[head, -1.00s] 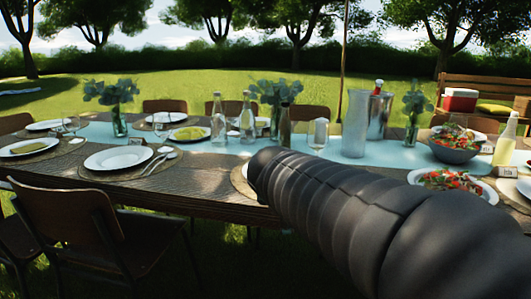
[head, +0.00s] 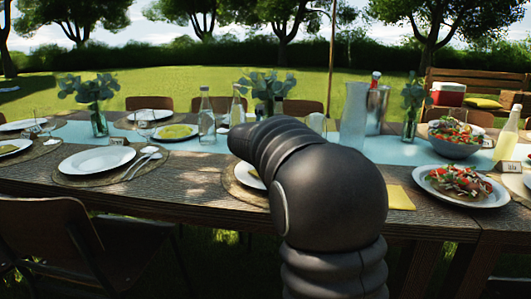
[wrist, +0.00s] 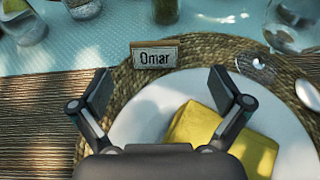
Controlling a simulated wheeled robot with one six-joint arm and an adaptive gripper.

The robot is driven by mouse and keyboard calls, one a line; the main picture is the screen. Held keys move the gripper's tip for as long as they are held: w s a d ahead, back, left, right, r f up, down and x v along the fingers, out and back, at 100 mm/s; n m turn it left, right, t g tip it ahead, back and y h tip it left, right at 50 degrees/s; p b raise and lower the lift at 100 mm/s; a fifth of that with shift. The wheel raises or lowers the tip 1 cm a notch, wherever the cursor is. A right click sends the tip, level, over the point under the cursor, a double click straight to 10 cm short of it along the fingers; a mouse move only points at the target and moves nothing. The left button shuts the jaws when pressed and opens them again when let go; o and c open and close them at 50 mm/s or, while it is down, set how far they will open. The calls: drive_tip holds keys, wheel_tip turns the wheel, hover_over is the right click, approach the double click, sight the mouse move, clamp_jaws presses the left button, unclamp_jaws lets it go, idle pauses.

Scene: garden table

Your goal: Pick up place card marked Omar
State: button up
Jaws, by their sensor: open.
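The place card marked Omar (wrist: 154,56) stands at the far edge of a round woven mat (wrist: 195,50) in the wrist view. It is a small card in a wooden-looking frame, upright, with its name facing me. My gripper (wrist: 160,88) is open and empty, its two fingers spread on either side of the card's line. In the picture the card lies just beyond the fingertips, between and above them, and I see no contact. In the head view my arm hides the card and the gripper.
A white plate (wrist: 285,130) with a folded yellow napkin (wrist: 210,135) lies under my gripper. A spoon (wrist: 308,94) and a clear glass (wrist: 292,25) are at the right. Bottles (head: 206,115) and a flower vase (head: 98,122) stand farther along the table.

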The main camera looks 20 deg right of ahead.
drive_tip(key=x, duration=0.2)
drive_tip(key=shift+w+d+f, duration=0.1)
drive_tip(key=shift+w+d, duration=0.05)
drive_tip(key=shift+w, duration=0.05)
drive_tip(key=shift+w+a+x, duration=0.1)
drive_tip(key=shift+a+x, duration=0.05)
drive_tip(key=shift+x, duration=1.15)
drive_tip(key=shift+w+a+x, duration=0.15)
drive_tip(key=shift+a+x, duration=0.05)
drive_tip(key=shift+x, duration=1.1)
drive_tip(key=c, duration=1.1)
